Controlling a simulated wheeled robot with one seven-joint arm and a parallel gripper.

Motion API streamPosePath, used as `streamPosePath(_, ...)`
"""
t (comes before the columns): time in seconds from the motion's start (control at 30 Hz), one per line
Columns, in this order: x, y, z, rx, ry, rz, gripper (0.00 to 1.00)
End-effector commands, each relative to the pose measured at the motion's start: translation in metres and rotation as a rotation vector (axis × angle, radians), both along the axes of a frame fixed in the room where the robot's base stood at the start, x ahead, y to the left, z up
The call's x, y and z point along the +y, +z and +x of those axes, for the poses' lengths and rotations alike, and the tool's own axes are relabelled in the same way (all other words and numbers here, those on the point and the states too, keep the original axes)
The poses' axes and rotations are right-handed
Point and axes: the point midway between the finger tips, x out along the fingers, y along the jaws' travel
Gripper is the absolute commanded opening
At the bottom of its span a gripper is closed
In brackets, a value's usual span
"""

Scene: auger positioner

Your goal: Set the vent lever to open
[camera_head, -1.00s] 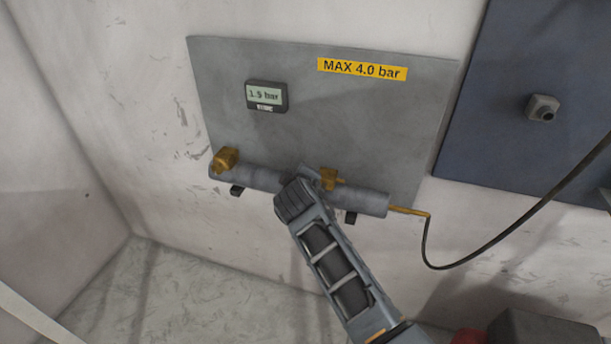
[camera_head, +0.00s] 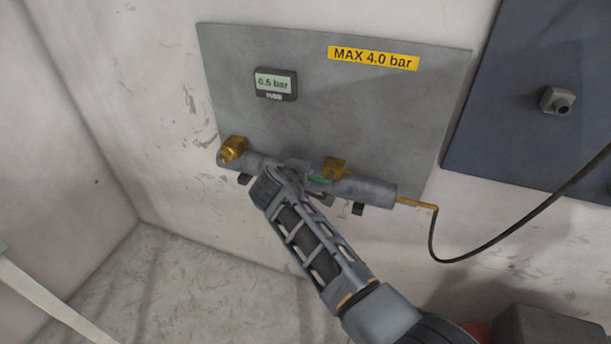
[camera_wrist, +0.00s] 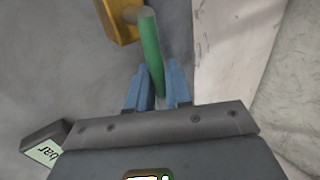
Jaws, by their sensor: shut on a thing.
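The vent lever is a green bar (camera_wrist: 150,48) in the wrist view, running from beside a brass valve body (camera_wrist: 122,22) down between my fingers. My gripper (camera_wrist: 157,85) has its two blue fingers on either side of the lever's lower end and is shut on it. In the head view, only a small green piece of the lever (camera_head: 318,180) shows by the brass valve (camera_head: 337,168) on the grey pipe (camera_head: 368,191). My gripper (camera_head: 296,172) is at the pipe left of that valve, its fingers mostly hidden.
A gauge display (camera_head: 275,84) on the grey panel (camera_head: 230,110) seems to read 0.5 bar. A yellow "MAX 4.0 bar" label (camera_head: 373,58) is above right. A black hose (camera_head: 510,228) hangs at right.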

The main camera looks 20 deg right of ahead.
Motion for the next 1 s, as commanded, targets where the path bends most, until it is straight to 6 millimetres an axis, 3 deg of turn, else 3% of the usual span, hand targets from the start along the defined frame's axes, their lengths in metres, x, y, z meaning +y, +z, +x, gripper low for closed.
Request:
streamPosePath(0.33,0.000,-0.001,0.000,0.003,0.001,-0.002,0.00)
streamPosePath(0.37,0.000,-0.001,0.000,0.003,0.001,-0.002,0.22)
streamPosePath(0.5,0.000,-0.001,0.000,0.002,0.000,-0.001,0.35)
streamPosePath(0.8,0.002,0.001,-0.002,0.001,0.001,-0.001,0.36)
streamPosePath(1.0,0.013,0.013,-0.017,0.000,0.003,0.000,0.36)
